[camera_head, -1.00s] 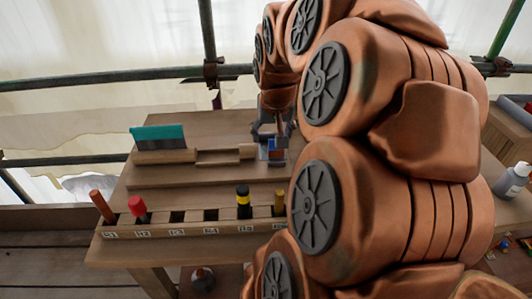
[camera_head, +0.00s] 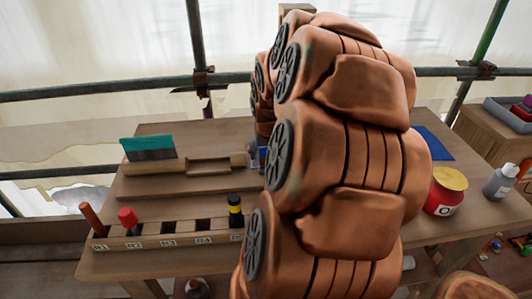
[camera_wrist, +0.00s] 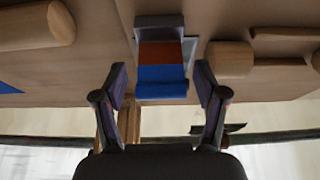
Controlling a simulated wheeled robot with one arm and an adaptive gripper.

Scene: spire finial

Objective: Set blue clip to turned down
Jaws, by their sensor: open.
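In the wrist view, the blue clip (camera_wrist: 162,82) shows a bright blue face with an orange-red band and a grey-blue part beyond it. My gripper (camera_wrist: 160,68) is open, with one dark finger on each side of the clip. Gaps show between the fingers and the clip, and nothing is held. In the head view, only a small blue bit of the clip (camera_head: 262,154) shows beside my arm, at the right end of a wooden piece. My gripper is hidden there behind my copper-coloured arm. I cannot tell the clip's exact tilt.
A wooden holder (camera_head: 165,242) with numbered slots and several coloured pegs stands at the table's front. A red pot (camera_head: 445,190) and a grey bottle (camera_head: 500,182) stand at right. Scaffold bars (camera_head: 100,90) run behind the table.

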